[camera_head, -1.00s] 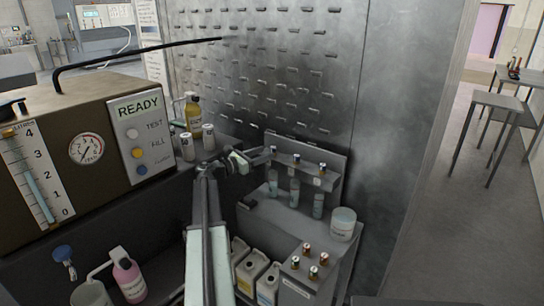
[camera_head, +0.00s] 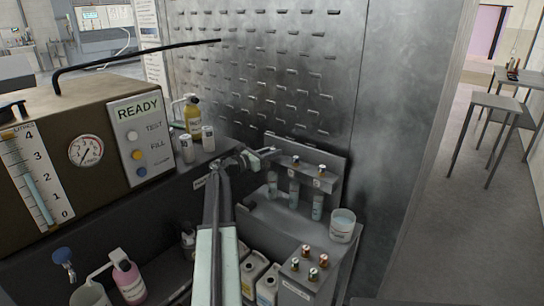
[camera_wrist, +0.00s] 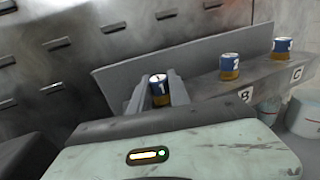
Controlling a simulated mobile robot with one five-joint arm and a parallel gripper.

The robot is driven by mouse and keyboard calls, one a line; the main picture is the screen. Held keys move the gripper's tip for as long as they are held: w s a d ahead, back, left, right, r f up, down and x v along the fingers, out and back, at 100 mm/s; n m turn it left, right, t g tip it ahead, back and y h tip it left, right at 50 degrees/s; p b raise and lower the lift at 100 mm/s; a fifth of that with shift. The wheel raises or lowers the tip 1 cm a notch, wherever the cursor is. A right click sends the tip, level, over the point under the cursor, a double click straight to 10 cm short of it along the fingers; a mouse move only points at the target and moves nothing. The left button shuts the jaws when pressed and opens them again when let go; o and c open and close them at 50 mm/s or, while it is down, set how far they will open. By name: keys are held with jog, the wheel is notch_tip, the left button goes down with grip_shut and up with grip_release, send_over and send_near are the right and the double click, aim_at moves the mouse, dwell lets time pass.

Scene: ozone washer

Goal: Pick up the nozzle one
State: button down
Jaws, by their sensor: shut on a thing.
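In the head view my gripper (camera_head: 268,153) is at the left end of the small grey rack (camera_head: 332,184) and hides nozzle one there. I cannot tell whether the nozzle is clear of its seat. Nozzle two (camera_wrist: 231,66) and another nozzle (camera_wrist: 282,47) stand upright to the right, by labels B and C.
A ridged metal wall (camera_head: 260,70) rises close behind the rack. A white tub (camera_head: 343,225) stands to the right, and a box with several metallic caps (camera_head: 289,288) is in front. The READY machine (camera_head: 90,160) and a yellow bottle (camera_head: 193,117) are left.

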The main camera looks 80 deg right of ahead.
aim_at(273, 149)
notch_tip(273, 149, up, 4)
jog(key=p, duration=0.3)
jog(key=shift+f+p, duration=0.15)
jog(key=shift+p, duration=0.2)
jog(key=s+a+r+p, duration=0.1)
jog(key=s+a, duration=0.3)
jog(key=a, duration=1.1)
jog(key=shift+s+a+r, duration=0.15)
jog(key=shift+s+a, duration=0.05)
jog(key=shift+s, duration=0.1)
